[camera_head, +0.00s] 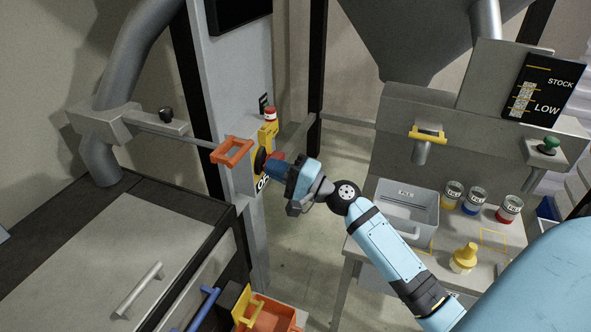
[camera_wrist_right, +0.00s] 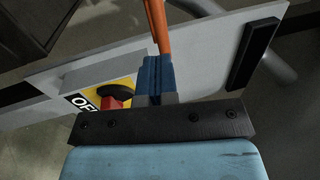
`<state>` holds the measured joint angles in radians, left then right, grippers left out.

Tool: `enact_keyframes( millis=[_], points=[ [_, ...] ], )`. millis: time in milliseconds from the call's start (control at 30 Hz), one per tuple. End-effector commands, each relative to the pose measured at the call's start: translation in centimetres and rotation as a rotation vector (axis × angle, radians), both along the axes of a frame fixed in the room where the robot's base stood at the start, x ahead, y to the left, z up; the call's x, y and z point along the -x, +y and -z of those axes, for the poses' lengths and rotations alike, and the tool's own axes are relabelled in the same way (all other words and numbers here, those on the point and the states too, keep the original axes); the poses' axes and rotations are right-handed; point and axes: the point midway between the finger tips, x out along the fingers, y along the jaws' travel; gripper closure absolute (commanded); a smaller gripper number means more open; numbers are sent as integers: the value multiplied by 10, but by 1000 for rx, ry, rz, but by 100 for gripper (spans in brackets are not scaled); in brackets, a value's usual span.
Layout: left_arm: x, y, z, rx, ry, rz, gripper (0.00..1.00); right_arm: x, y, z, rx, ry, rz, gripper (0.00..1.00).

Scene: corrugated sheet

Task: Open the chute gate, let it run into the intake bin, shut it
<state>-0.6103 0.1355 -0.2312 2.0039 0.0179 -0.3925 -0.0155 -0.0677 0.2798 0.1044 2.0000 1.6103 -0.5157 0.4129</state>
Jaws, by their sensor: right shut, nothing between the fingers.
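My right gripper (camera_head: 272,168) is shut and empty. It is in front of the grey post, beside a black round knob (camera_head: 260,161) and a red part above a black-and-white label. An orange loop handle (camera_head: 232,151) on a thin rod is just left of it, apart in the head view. In the right wrist view the blue fingers (camera_wrist_right: 155,72) point toward an orange bar (camera_wrist_right: 157,22); contact cannot be told. A yellow handle (camera_head: 428,135) is under the grey hopper (camera_head: 400,40), above an open grey bin (camera_head: 423,219). My left gripper is out of view.
A STOCK/LOW gauge (camera_head: 546,90) and a green button (camera_head: 549,145) are at right. A grey cabinet (camera_head: 100,250) fills the lower left; an orange box (camera_head: 272,314) is below.

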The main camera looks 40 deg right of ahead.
Motion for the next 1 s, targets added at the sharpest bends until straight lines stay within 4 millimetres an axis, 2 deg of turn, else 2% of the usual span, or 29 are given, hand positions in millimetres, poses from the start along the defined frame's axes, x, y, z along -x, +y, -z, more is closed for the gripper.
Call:
enact_keyframes(
  millis=[100,233,400,800,867,1000],
  points=[
    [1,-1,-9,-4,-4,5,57,-20,12,-9,-3,-1,-1,100],
    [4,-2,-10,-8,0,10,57,-35,20,-10,0,0,1,100],
    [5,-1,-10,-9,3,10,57,-45,26,-11,0,0,0,100],
    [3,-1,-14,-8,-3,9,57,-47,28,-10,0,0,0,100],
    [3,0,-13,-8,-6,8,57,-53,31,-9,-1,-1,0,100],
    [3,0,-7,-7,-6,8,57,-79,46,-9,0,-2,-1,100]
  ],
)
